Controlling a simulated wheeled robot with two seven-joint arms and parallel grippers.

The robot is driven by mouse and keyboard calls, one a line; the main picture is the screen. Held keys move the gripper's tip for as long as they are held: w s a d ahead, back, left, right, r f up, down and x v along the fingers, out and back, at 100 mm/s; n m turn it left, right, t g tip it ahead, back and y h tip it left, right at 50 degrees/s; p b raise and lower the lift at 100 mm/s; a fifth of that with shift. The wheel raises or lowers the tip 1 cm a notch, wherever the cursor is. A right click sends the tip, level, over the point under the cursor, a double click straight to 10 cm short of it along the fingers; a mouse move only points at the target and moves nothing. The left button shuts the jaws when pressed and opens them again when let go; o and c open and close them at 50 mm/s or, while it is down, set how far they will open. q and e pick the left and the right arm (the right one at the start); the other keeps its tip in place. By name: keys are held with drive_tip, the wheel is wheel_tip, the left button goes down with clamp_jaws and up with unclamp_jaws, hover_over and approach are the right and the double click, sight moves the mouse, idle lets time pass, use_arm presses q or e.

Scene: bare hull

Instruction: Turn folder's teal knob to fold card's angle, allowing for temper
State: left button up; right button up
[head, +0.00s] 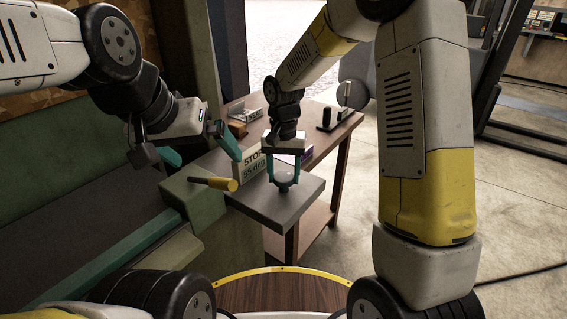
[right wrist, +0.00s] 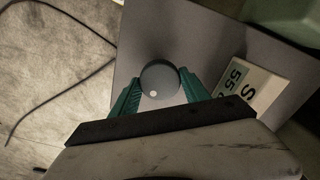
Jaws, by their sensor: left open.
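A round grey knob (right wrist: 158,80) with a white dot on its face sits between the teal fingers of my right gripper (right wrist: 160,78) in the right wrist view. The fingertips are very close to its sides; I cannot tell whether they touch. In the head view my right gripper (head: 284,173) reaches down over the grey plate (head: 300,206), with teal at the knob's place. My left gripper (head: 197,143) is open and empty, left of the card.
A wooden table (head: 333,140) behind carries a small tray (head: 245,115) and a black stand (head: 335,118). Concrete floor at right is open.

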drive_tip(key=c, duration=0.3)
drive_tip(key=shift+n, duration=2.8)
drive_tip(key=shift+r, duration=0.1)
drive_tip(key=o, duration=1.4)
drive_tip(key=shift+c, duration=0.2)
